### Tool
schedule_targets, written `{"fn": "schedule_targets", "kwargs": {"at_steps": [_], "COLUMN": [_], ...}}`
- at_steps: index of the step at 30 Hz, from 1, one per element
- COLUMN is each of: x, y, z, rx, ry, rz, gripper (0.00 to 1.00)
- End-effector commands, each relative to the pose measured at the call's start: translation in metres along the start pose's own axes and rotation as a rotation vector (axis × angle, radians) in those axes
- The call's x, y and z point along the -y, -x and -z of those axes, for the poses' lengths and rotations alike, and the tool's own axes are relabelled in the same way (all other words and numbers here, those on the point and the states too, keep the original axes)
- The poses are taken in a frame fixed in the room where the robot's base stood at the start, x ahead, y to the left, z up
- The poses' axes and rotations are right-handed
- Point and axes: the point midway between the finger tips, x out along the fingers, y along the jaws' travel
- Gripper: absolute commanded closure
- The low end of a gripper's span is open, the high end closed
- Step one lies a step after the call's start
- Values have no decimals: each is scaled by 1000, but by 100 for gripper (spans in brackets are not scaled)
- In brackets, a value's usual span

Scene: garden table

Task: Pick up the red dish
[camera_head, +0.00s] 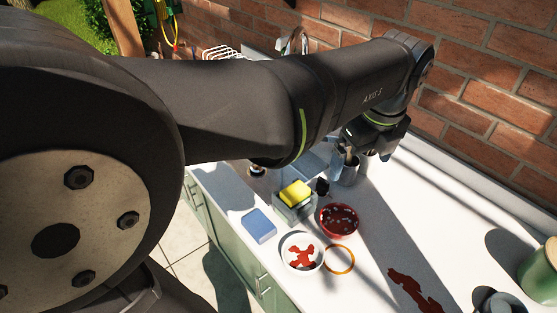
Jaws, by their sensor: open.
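The red dish (339,221) is a small round bowl with pale specks inside. It sits on the white counter (372,262), right of the middle of the head view. My gripper (368,155) is above and beyond the dish, near the wall side of the counter. Its jaws are open and apart from the dish. A grey cup-like container (347,172) shows below the gripper, and my arm hides part of the area around it.
A yellow sponge (295,192) sits in a grey-green holder (293,211). A blue block (258,226) lies left. A green jar (540,272) is far right. A brick wall (480,90) borders the counter.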

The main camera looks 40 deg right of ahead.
Motion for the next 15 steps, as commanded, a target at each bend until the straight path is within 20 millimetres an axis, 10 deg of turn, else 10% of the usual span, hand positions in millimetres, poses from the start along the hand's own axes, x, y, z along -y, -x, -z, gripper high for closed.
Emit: {"fn": "schedule_targets", "kwargs": {"at_steps": [15], "x": [-4], "y": [-101], "z": [14], "rx": [43], "ry": [-138], "rz": [6], "gripper": [0]}}
